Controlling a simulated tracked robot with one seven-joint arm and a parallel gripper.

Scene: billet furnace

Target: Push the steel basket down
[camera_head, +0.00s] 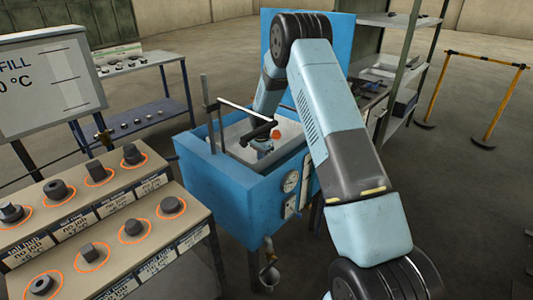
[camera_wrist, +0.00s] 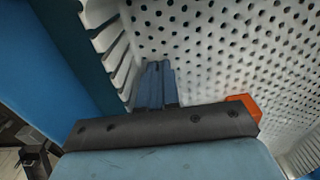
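The steel basket is pale and full of round holes; its perforated surface (camera_wrist: 215,45) fills much of the wrist view. In the head view its pale inside (camera_head: 290,132) shows within a blue tank (camera_head: 228,188), partly hidden by my arm. My gripper (camera_wrist: 155,72) has its two blue fingers side by side with no visible gap, and nothing shows between them. It points toward the perforated surface near a slotted wall (camera_wrist: 112,45); I cannot tell whether it touches. In the head view my gripper (camera_head: 263,146) is low inside the tank area.
An orange-red part (camera_wrist: 243,103) shows beside my gripper. A thin pale bar (camera_head: 247,112) and an upright post (camera_head: 208,115) stand at the tank's left. A sample bench (camera_head: 105,215) is at left, shelves (camera_head: 395,75) behind, a yellow barrier (camera_head: 490,90) at right.

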